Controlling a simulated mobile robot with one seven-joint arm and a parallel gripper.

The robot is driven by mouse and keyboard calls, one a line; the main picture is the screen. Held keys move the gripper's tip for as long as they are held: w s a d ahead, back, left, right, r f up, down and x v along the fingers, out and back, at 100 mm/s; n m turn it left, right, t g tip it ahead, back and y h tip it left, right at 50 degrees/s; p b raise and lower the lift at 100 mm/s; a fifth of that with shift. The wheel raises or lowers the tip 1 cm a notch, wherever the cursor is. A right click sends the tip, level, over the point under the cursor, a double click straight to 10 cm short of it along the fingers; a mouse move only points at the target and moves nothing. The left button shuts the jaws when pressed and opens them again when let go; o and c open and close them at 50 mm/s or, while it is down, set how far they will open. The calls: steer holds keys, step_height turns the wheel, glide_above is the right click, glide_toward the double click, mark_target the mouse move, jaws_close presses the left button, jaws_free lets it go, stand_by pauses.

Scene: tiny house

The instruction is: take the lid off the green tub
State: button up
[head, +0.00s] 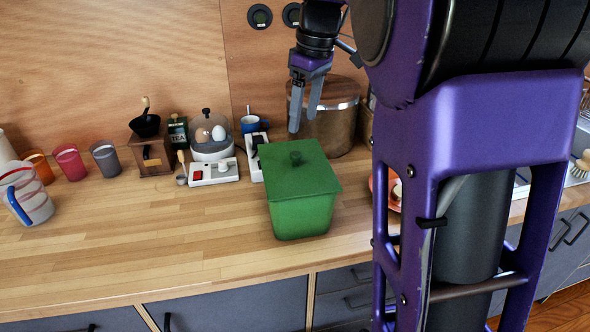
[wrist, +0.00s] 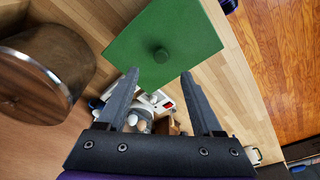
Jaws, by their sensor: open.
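The green tub (head: 301,217) stands upright on the wooden counter.
A large brown pot (head: 330,117) stands behind the tub. A power strip (head: 213,172), an egg cooker (head: 211,138), a coffee grinder (head: 152,150), cups and a measuring jug (head: 27,195) stand to the left. The counter's front left is clear.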

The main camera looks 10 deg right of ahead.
mark_target(296, 153)
steer(key=f, duration=0.5)
steer(key=w+a+f+b, duration=0.1)
steer(key=f, duration=0.2)
steer(key=shift+a+f, duration=0.1)
steer(key=shift+f, duration=0.2)
jaws_close()
stand_by(1.1)
